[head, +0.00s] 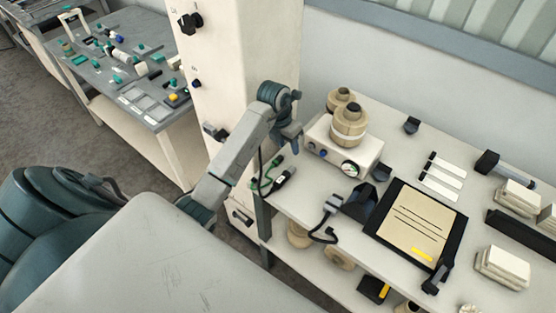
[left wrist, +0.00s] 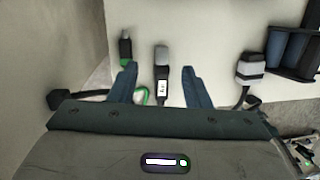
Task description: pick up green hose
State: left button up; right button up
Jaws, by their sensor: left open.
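The green hose (head: 264,181) lies at the left edge of the white bench, below my left gripper (head: 291,138) in the head view. In the left wrist view its dark connector with a green ring (left wrist: 125,48) is just beyond the left finger. A green loop (left wrist: 144,97) shows between the fingers near the palm. My left gripper (left wrist: 159,70) is open and empty. A black connector with a grey end and white label (left wrist: 161,75) is between its fingers in the picture; the gap in height cannot be told. My right gripper is not in view.
A black cable with a grey plug (head: 331,206) lies right of the hoses, by a dark holder (head: 360,203). A pump box (head: 343,147) stands behind. A clipboard (head: 417,225) lies further right. A white column (head: 240,70) rises at the left.

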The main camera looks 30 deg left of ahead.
pick_arm(q)
jog(key=s+a+r+g+y, duration=0.1)
jog(key=a+y, duration=0.1)
jog(key=a, duration=0.1)
jog(key=b, duration=0.6)
send_over(274, 162)
jog(key=shift+n+g, duration=0.3)
jog(key=f, duration=0.5)
jog(key=shift+s+d+f, duration=0.1)
jog(key=shift+d+f, duration=0.15)
jog(key=shift+d, duration=0.15)
jog(key=shift+a+f+b, duration=0.2)
jog(key=shift+f+b, duration=0.6)
jog(key=shift+f, duration=0.15)
notch_tip(274, 162, down, 2)
jog(key=shift+a+f+p, duration=0.1)
jog(key=shift+p, duration=0.65)
jog(key=shift+f, duration=0.45)
grip_shut()
